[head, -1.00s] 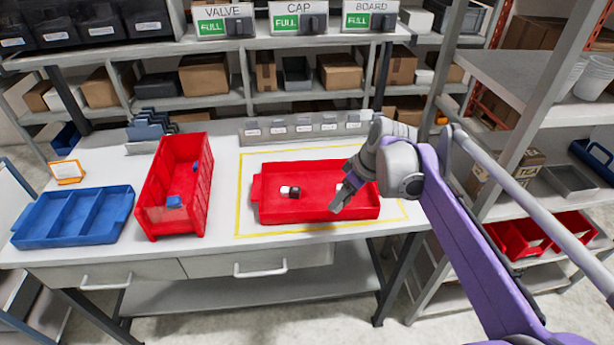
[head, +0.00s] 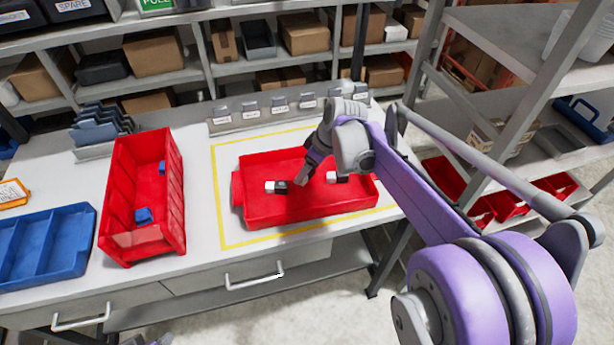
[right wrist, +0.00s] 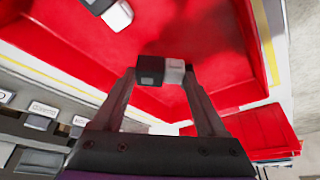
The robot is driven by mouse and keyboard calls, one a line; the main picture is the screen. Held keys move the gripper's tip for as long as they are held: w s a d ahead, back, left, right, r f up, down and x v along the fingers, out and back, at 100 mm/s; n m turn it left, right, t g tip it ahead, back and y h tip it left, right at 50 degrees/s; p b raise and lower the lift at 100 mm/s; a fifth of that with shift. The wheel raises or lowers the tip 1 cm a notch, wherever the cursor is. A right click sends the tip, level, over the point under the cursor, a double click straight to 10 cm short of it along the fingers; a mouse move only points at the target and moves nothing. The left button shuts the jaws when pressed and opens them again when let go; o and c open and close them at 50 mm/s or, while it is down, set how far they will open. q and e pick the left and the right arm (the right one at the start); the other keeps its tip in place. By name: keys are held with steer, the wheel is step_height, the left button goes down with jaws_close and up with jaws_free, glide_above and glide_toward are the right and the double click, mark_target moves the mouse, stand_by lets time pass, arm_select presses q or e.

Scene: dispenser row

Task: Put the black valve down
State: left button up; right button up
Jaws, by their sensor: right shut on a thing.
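Another black-and-white piece (right wrist: 108,12) lies on the tray floor at the top left of that view. In the head view one such piece (head: 276,187) shows left of the fingers and one (head: 336,178) right of them. I cannot tell whether the left one is the held valve. My left gripper is out of view.
A tall red bin (head: 118,205) with blue pieces stands left of the tray, and a blue divided tray (head: 40,248) lies farther left. Yellow tape (head: 217,190) frames the red tray. A grey labelled rack (head: 250,115) stands behind it. A shelf post rises at the right.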

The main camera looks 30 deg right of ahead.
mark_target(310, 173)
steer(key=shift+f, duration=1.6)
steer(key=shift+w+f, duration=0.1)
steer(key=shift+f, duration=0.05)
steer(key=o, duration=1.3)
steer(key=shift+o, duration=0.2)
